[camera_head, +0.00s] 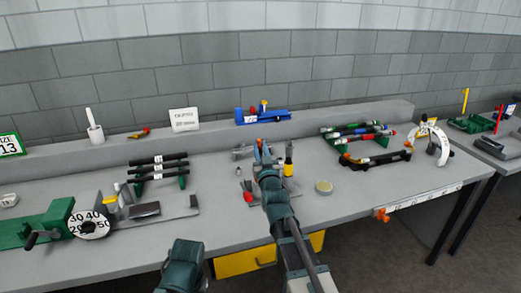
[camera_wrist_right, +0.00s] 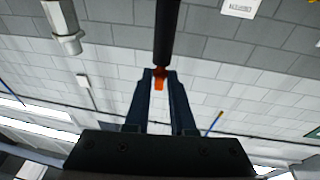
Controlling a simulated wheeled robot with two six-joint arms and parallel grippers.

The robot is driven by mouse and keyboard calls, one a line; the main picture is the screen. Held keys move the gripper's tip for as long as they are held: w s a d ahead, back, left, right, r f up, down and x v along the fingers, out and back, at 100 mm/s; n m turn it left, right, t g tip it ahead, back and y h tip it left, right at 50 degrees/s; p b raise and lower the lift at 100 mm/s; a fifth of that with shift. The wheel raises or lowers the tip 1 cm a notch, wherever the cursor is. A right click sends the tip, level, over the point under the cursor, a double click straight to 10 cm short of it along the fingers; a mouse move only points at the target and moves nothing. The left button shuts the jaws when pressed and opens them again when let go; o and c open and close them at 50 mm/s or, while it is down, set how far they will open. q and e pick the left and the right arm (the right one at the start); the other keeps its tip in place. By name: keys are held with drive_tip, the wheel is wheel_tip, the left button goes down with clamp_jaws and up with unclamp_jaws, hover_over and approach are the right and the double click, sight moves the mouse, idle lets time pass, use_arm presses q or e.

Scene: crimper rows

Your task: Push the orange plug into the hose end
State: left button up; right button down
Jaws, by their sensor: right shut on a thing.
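My right gripper (camera_head: 260,147) reaches over the middle of the bench. In the right wrist view its two fingers (camera_wrist_right: 160,76) are shut on the orange plug (camera_wrist_right: 158,84). A black hose (camera_wrist_right: 168,32) comes down from the top of that view, and its end meets the plug at the fingertips. The hose and plug look roughly in line. I cannot tell how deep the plug sits in the hose. In the head view the gripper mostly hides the plug and hose end.
Black hoses on a green rack (camera_head: 158,170) lie left; coloured tools on another rack (camera_head: 358,135) lie right. A blue holder (camera_head: 262,117) sits on the back ledge.

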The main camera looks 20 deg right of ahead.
use_arm(q)
drive_tip(key=shift+f+b, duration=0.5)
drive_tip(key=shift+f, duration=0.1)
use_arm(e)
drive_tip(key=shift+f, duration=0.6)
drive_tip(key=c, duration=0.7)
unclamp_jaws()
